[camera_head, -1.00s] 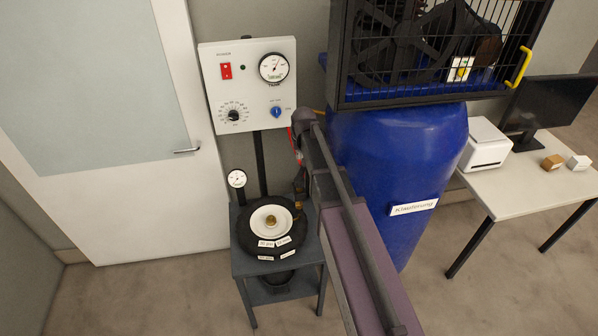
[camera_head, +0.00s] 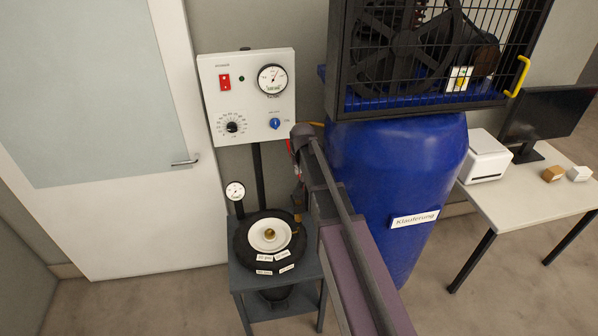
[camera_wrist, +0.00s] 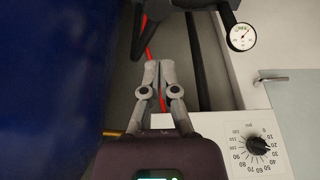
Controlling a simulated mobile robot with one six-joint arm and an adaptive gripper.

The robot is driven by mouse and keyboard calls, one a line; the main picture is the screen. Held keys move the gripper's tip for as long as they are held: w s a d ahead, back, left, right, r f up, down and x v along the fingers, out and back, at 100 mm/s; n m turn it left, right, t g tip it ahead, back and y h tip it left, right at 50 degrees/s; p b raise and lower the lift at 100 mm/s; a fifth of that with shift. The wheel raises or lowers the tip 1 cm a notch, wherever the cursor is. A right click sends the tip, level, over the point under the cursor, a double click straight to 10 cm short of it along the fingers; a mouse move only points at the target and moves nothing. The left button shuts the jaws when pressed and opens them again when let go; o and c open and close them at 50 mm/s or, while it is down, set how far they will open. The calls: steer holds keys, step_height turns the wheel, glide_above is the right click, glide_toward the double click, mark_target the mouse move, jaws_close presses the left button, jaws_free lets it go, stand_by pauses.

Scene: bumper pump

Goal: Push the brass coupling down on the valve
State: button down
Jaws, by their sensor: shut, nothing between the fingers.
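A brass piece (camera_head: 270,233) stands in the middle of a white disc (camera_head: 258,242) on a black round bumper (camera_head: 242,256). A second small brass-coloured part (camera_head: 297,218) shows at the bumper's right edge, by my arm; I cannot tell which of the two is the coupling. The valve is not clearly visible. In the wrist view my gripper (camera_wrist: 159,68) is shut and empty, with a red hose (camera_wrist: 145,45) behind it. In the head view my arm largely hides the gripper. No brass coupling can be made out at the fingertips.
The bumper lies on a small grey stand (camera_head: 238,278) beside a gauge (camera_head: 235,190). A control panel (camera_head: 247,95) is above it. A blue tank (camera_head: 395,180) with a black cage (camera_head: 425,110) stands close right of my arm. Clear floor lies in front of the door (camera_head: 115,225).

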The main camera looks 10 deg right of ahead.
steer(key=b, duration=0.7)
glide_above(298, 194)
steer(key=shift+s+f+x, duration=0.1)
steer(key=shift+s+x, duration=0.15)
steer(key=shift+x, duration=0.95)
steer(key=shift+s+f+x, duration=0.1)
steer(key=shift+s+x, duration=0.2)
steer(key=shift+x, duration=0.95)
steer(key=shift+s+f+x, duration=0.1)
steer(key=shift+s+x, duration=0.15)
steer(key=shift+x, duration=0.95)
steer(key=shift+f+b, duration=1.7)
steer(key=shift+f, duration=0.05)
step_height(298, 194, down, 4)
steer(key=b, duration=0.3)
steer(key=shift+r+b, duration=0.2)
steer(key=shift+b, duration=0.15)
steer(key=shift+s, duration=0.1)
steer(key=shift+r, duration=0.15)
step_height(298, 194, up, 4)
steer(key=p, duration=0.4)
steer(key=p+v, duration=0.9)
steer(key=shift+r+p, duration=0.4)
